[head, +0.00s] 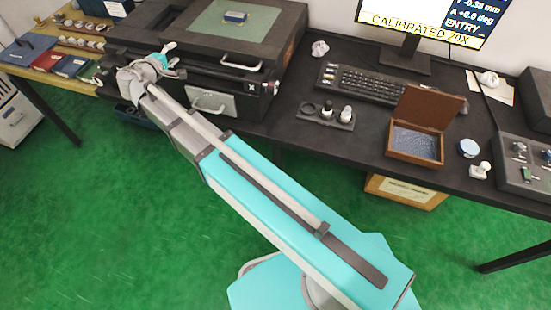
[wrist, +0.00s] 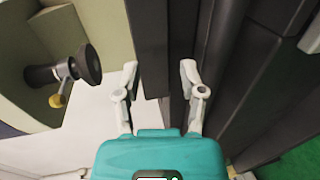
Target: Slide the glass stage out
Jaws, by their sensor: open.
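The glass stage (head: 262,42) is a greenish panel in the dark machine at the back. A small blue-grey block (head: 236,16) sits on it. A pale bar handle (head: 241,63) is at its front edge, and another pale handle (head: 209,103) is on the machine's front face. My gripper (head: 168,55) is over the left part of the machine, left of the stage handle. In the wrist view its two fingers (wrist: 159,70) are apart, with dark long edges beyond and between them. I cannot tell whether they touch anything. No handle shows clearly between the fingers.
A black knob with a yellow-tipped lever (wrist: 82,68) is left of the fingers in the wrist view. A keyboard (head: 362,82), an open wooden box (head: 415,125) and a monitor (head: 425,20) stand to the right. Books and rings (head: 75,45) lie at the left.

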